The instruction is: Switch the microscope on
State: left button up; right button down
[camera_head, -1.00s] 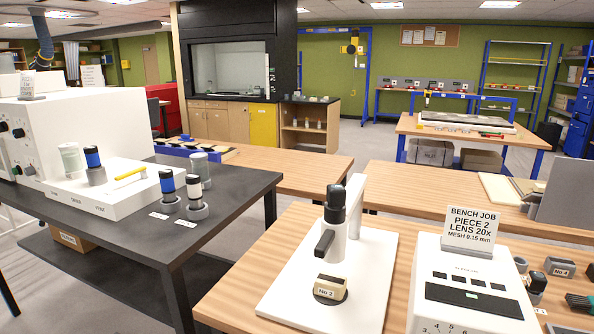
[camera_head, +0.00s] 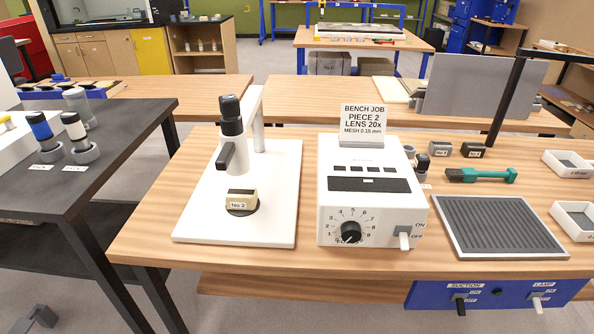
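The microscope (camera_head: 232,140) stands on a white base plate (camera_head: 270,215) on the wooden bench, with a dark eyepiece and a pale post. A block labelled No 2 (camera_head: 241,199) sits on its round dark stage. To its right is a white control box (camera_head: 375,205) with a black numbered dial (camera_head: 350,232) and a white lever switch (camera_head: 404,240). ON is printed above OFF beside the switch. The lever appears to point down, near OFF, but it is small. Neither of my grippers shows in the head view.
A sign (camera_head: 362,122) reads BENCH JOB, PIECE 2, LENS 20x, MESH 0.15 mm. Right of the box are a ribbed grey tray (camera_head: 500,226) and a green-handled brush (camera_head: 482,175). A blue panel (camera_head: 500,293) below carries SUCTION and LAMP switches. A dark table (camera_head: 110,130) stands left.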

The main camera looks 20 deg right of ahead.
aim_at(403, 246)
jog(key=l+z, duration=0.1)
jog(key=z, duration=0.3)
jog(key=i+l+z, duration=0.1)
jog(key=z, duration=0.35)
jog(key=l+z, duration=0.1)
jog(key=z, duration=0.3)
